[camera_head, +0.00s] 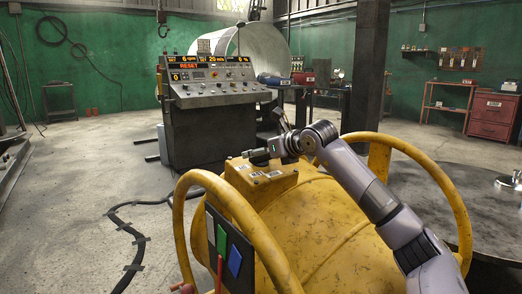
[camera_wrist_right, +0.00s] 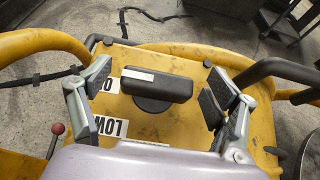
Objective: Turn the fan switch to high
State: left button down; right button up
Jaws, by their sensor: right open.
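The fan switch is a black bar-shaped knob (camera_wrist_right: 170,88) with a white mark at its left end, on top of a yellow box (camera_wrist_right: 185,130). The box also shows in the head view (camera_head: 262,185). In the head view my right gripper (camera_head: 258,155) is over the box. My left gripper is not in view.
Yellow tube rails (camera_head: 232,205) curve around the yellow drum machine (camera_head: 320,235). A panel with green and blue plates (camera_head: 230,250) is in front. A control console (camera_head: 215,90) stands behind. A dark round table (camera_head: 440,195) is at the right. A black cable (camera_head: 130,235) lies on the floor.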

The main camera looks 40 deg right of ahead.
jog(key=shift+w+f, duration=0.2)
jog(key=shift+w, duration=0.25)
jog(key=c, duration=1.2)
jog(key=shift+o, duration=0.2)
